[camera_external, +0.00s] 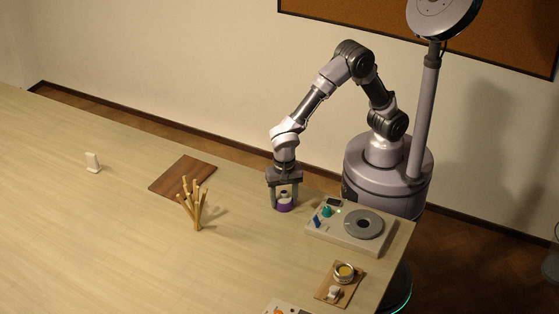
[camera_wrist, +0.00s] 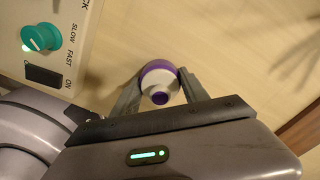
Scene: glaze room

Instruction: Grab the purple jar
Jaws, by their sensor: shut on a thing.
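The purple jar (camera_external: 284,205) stands near the table's back edge, with a white upper part and purple lower body. My gripper (camera_external: 285,200) points down over it with one finger on each side. In the wrist view the jar (camera_wrist: 160,78) shows from above, with a purple rim around a white top and a purple spot. My gripper (camera_wrist: 160,92) is shut on it, the fingers touching its sides. I cannot tell whether the jar is lifted off the table.
A control box with a grey wheel (camera_external: 350,225) stands close right of the jar; its teal knob (camera_wrist: 41,37) shows in the wrist view. A wooden board (camera_external: 183,176) and a bundle of sticks (camera_external: 194,205) are to the left. A tin (camera_external: 344,272) sits in front right.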

